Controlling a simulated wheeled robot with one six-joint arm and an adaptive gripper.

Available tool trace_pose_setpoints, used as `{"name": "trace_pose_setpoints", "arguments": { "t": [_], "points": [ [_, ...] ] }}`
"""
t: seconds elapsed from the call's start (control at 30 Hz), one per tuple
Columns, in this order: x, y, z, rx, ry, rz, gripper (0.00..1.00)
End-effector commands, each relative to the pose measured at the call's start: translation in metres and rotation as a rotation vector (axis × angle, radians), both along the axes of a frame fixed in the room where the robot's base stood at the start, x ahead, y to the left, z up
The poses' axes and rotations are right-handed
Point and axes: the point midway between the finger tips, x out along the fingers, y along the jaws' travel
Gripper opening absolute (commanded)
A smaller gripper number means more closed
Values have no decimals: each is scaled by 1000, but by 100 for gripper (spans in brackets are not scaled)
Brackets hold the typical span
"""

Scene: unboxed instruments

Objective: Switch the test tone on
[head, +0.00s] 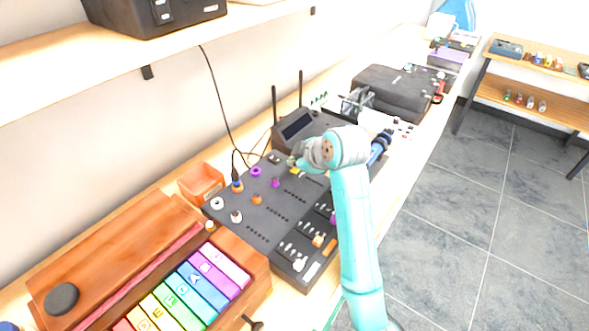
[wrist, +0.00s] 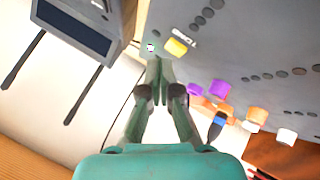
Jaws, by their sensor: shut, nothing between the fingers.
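A dark sloped mixer panel (head: 277,209) lies on the bench; it also fills the upper right of the wrist view (wrist: 240,45). A small yellow switch or button (wrist: 176,47) sits on it beside small white lettering, too small to read surely. It shows in the head view as a yellow spot (head: 297,171) just below my gripper. A small pale green-white spot (wrist: 150,47), perhaps a light, is left of it. My gripper (wrist: 157,65) is shut and empty, its tips just short of the yellow switch in the picture; I cannot tell whether they touch the panel. My gripper (head: 292,160) partly hides that corner.
Purple, orange and white knobs (wrist: 222,88) and a blue plug with a cable (head: 237,186) stand near my gripper. A dark box with a screen and two antennas (head: 298,124) is behind. An orange bin (head: 201,183) and a wooden instrument with coloured keys (head: 190,290) lie left.

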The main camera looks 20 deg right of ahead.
Motion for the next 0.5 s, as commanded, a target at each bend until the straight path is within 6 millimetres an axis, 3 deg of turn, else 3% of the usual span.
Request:
{"name": "trace_pose_setpoints", "arguments": {
  "t": [0.5],
  "points": [
    [0,0,-9,0,0,0,0]
  ]
}}
